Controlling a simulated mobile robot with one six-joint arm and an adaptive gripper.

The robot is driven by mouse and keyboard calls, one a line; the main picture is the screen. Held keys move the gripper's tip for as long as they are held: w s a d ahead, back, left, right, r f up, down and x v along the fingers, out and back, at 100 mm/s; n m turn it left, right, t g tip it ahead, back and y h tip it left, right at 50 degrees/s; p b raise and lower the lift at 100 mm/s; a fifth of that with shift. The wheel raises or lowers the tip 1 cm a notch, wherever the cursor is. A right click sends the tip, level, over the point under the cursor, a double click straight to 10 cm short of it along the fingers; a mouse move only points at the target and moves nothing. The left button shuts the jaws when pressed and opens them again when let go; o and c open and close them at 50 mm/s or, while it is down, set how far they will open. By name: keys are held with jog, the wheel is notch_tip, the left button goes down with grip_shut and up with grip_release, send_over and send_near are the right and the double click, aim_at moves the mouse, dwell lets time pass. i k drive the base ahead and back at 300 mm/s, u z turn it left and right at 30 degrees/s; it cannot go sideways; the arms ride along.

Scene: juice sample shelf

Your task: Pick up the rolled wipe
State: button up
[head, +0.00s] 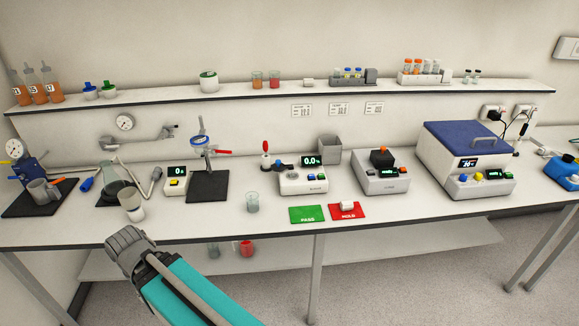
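A small white roll-like piece (347,207) lies on the red mat marked HOLD (349,217), near the front edge of the bench; it looks like the rolled wipe. A second small white piece (308,83) sits on the upper shelf and is too small to identify surely. My arm, with a teal link and a grey end part, rises from the bottom left of the head view, in front of the bench's front edge. It is well to the left of the red mat. I cannot make out gripper fingers in this view.
A green PASS mat (308,214) lies left of the red mat. Behind stand a scale (303,182), a black-topped device (381,175) and a blue-lidded machine (465,160). A small glass beaker (253,203) and a larger cup (131,205) stand near the front edge.

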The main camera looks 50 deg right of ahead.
aim_at(349, 204)
jog(key=z, duration=1.55)
